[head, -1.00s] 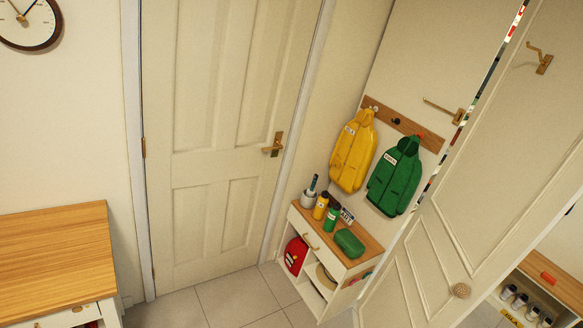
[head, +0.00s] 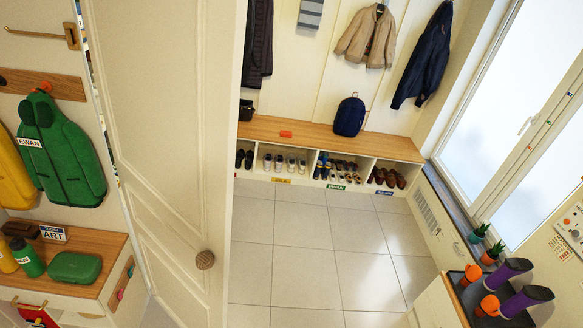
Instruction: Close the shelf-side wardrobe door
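A tall cream panelled door (head: 165,130) with a round woven knob (head: 205,260) stands open in the left half of the head view. It stands out from the wall, between the small shelf unit (head: 70,245) on its left and the tiled floor on its right. Its near vertical edge shows at the middle left, and its top is cut off by the frame. I cannot tell from the frames whether this is the shelf-side door. My gripper is not in this view.
A wooden-topped bench (head: 330,138) with shoe cubbies runs along the back, with coats above it. A green jacket (head: 60,150) hangs left of the door. Plants and purple-and-orange items (head: 510,285) stand at the lower right. The middle tiled floor (head: 310,260) is clear.

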